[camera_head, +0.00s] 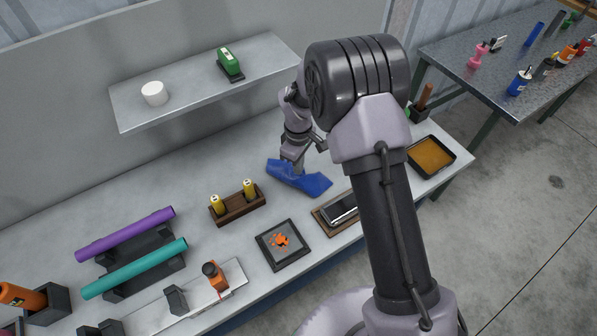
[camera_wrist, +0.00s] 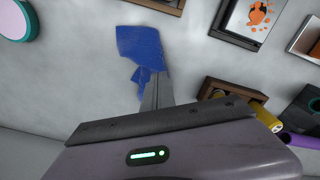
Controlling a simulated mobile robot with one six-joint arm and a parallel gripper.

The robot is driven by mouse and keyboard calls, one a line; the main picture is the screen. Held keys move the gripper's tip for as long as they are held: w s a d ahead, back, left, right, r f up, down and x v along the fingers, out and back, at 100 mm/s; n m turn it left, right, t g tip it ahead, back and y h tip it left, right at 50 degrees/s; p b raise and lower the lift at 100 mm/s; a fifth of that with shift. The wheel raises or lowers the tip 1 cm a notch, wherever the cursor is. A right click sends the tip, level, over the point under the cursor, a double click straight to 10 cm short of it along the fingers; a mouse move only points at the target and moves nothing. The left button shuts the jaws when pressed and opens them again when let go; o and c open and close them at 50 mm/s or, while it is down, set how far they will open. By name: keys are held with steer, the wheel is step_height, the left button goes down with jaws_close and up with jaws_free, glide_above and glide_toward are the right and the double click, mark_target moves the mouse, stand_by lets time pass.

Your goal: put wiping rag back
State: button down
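The blue wiping rag (camera_head: 299,178) lies crumpled on the grey workbench (camera_head: 180,215) near its middle. My gripper (camera_head: 297,166) reaches down onto the rag from above. In the wrist view, the rag (camera_wrist: 140,45) spreads out beyond the fingertips, with a folded part right at them. My gripper (camera_wrist: 155,80) has its fingers close together and appears shut on that fold. Part of the rag's near edge is hidden by the fingers. The rag looks to be at bench height; I cannot tell whether it is lifted at all.
Left of the rag is a wooden holder (camera_head: 238,207) with yellow cylinders. A black-framed tray with an orange stain (camera_head: 282,243) and a dark device on a wooden board (camera_head: 343,208) are in front. A pan of amber content (camera_head: 431,157) is right. A shelf (camera_head: 195,88) hangs behind.

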steer(key=f, duration=0.1)
steer(key=w+d+f, duration=0.1)
steer(key=f, duration=0.1)
steer(key=shift+w, duration=0.15)
steer(key=shift+a+f, duration=0.1)
steer(key=shift+f, duration=0.25)
steer(key=shift+f, duration=0.1)
